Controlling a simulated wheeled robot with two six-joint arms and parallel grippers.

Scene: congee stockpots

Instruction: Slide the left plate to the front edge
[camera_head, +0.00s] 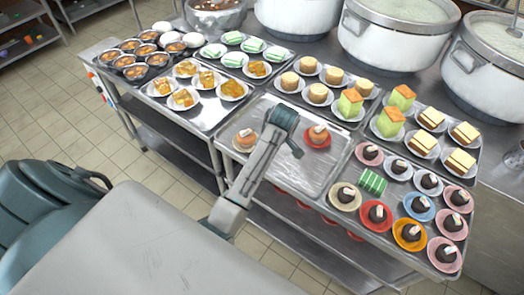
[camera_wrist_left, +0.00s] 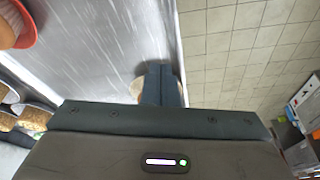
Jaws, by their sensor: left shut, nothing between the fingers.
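The left plate (camera_head: 237,143) is pale and carries a round brown bun (camera_head: 246,136) with a light piece on top. It stands near the left end of a bare metal tray (camera_head: 300,180), partly hidden by my left arm. In the left wrist view only a sliver of a pale plate (camera_wrist_left: 136,88) shows beside my left gripper (camera_wrist_left: 160,68). The gripper's fingers are together and empty, and cover most of that plate; contact cannot be told. A red plate (camera_head: 317,144) with a similar bun stands to the right, also in the left wrist view (camera_wrist_left: 27,22). My right gripper is out of view.
Trays of desserts on small plates crowd the back and right of the metal table. A green striped block (camera_head: 372,182) lies right of the bare tray. Large pots (camera_head: 385,40) stand behind. The tray's middle is clear, and the floor (camera_wrist_left: 240,45) lies beyond its front edge.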

